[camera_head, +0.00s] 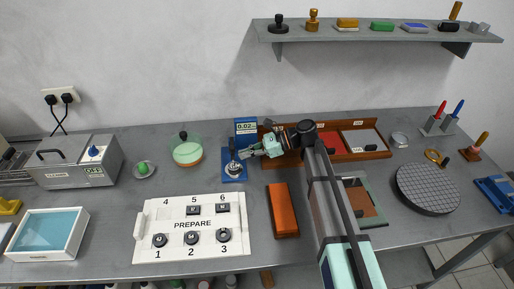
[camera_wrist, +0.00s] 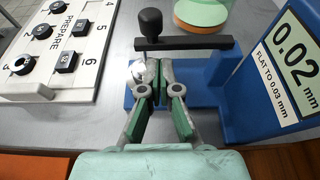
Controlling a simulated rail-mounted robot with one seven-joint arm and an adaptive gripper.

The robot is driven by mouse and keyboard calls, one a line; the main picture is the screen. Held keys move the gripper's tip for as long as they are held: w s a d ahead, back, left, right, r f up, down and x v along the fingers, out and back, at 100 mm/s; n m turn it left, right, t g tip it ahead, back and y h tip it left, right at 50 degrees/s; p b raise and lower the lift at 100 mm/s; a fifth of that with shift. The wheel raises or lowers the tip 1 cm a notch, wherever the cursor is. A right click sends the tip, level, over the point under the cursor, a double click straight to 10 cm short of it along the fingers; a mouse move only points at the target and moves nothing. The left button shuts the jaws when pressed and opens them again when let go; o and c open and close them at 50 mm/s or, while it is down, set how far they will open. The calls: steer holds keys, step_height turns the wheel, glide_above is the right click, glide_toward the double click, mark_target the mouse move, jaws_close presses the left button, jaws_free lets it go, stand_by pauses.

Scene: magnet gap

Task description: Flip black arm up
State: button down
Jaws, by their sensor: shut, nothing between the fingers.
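The black arm (camera_wrist: 185,43) is a flat bar with a round black knob (camera_wrist: 150,20) on its left end. In the wrist view it lies across above the blue base, beyond my fingertips. The blue gauge (camera_wrist: 282,70) stands to the right and reads 0.02, with "FLAT TO 0.03 mm" below; it also shows in the head view (camera_head: 245,127). My gripper (camera_wrist: 154,70) is shut and empty, low over the blue base on the near side of the bar. A shiny round metal piece (camera_wrist: 140,72) shows by the left fingertip; whether they touch is unclear.
A white PREPARE board (camera_head: 190,258) with numbered black pieces lies front left of the gauge. An orange block (camera_head: 283,210) lies at the front right. A green-topped round dish (camera_head: 187,152) stands to the left. A wooden tray (camera_head: 370,143) lies behind my arm.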

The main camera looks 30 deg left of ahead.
steer(key=shift+x, duration=1.2)
steer(key=shift+r+p, duration=0.15)
steer(key=shift+p, duration=0.3)
